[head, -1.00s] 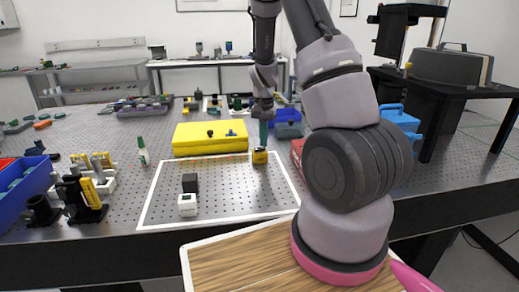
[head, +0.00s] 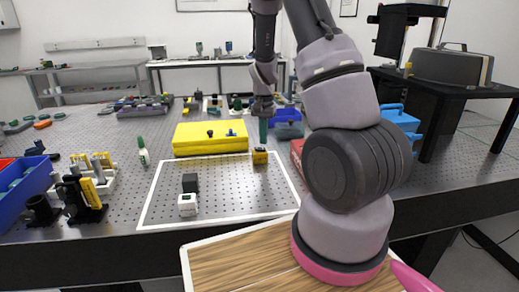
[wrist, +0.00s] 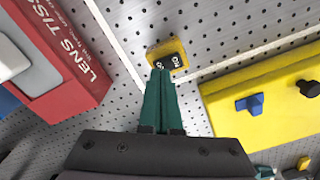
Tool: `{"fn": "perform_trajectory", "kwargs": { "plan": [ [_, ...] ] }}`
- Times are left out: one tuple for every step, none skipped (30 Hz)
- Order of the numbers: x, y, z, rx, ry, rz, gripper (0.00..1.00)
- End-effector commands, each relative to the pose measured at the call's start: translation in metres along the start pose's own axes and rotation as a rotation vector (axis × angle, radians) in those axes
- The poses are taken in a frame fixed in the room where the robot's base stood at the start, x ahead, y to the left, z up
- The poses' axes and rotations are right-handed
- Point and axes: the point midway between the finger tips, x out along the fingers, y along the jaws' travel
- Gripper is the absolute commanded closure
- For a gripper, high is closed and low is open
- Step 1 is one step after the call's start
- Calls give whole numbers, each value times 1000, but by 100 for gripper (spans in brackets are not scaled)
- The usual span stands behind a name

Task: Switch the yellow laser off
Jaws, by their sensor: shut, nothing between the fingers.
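The yellow laser (head: 260,156) is a small yellow box with a dark top, standing inside the white outline on the perforated table. In the wrist view its yellow body (wrist: 154,56) carries a black switch (wrist: 174,62) with white lettering; "ON" reads at its right end. The left part of the switch is partly covered by my fingertips. My gripper (head: 264,141) has green fingers, pressed together and empty. It points down just above and behind the laser in the head view. In the wrist view its tips (wrist: 161,73) overlap the switch's near edge; I cannot tell whether they touch.
A yellow case (head: 211,147) stands left of the laser. A red lens tissue box (wrist: 62,70) is on the other side.

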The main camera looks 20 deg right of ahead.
Motion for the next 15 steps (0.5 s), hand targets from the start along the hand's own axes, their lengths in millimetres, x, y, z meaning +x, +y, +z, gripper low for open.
{"fn": "perform_trajectory", "kwargs": {
  "plan": [
    [-4, 0, 0, 0, 1, -1, 100],
    [-7, 0, 0, 0, 1, 0, 100],
    [-10, 0, 0, 0, 1, 0, 100],
    [-13, 0, 0, 0, 2, -1, 100],
    [-15, 0, -1, 0, 2, -1, 100],
    [-18, 0, 0, 1, 1, -1, 100],
    [-21, 0, 0, 1, 1, -1, 100],
    [-23, 0, -1, 1, 1, -1, 100],
    [-26, 0, -1, 0, 2, 0, 100],
    [-29, 0, -1, 1, 2, -1, 100],
    [-31, 0, 0, 1, 2, -1, 100],
    [-35, 0, -1, 1, 1, -1, 100],
    [-37, 0, -1, 1, 2, -1, 100],
    [-39, 0, -1, 1, 2, -1, 100],
    [-42, 0, -1, 0, 1, -1, 100]
  ]
}}
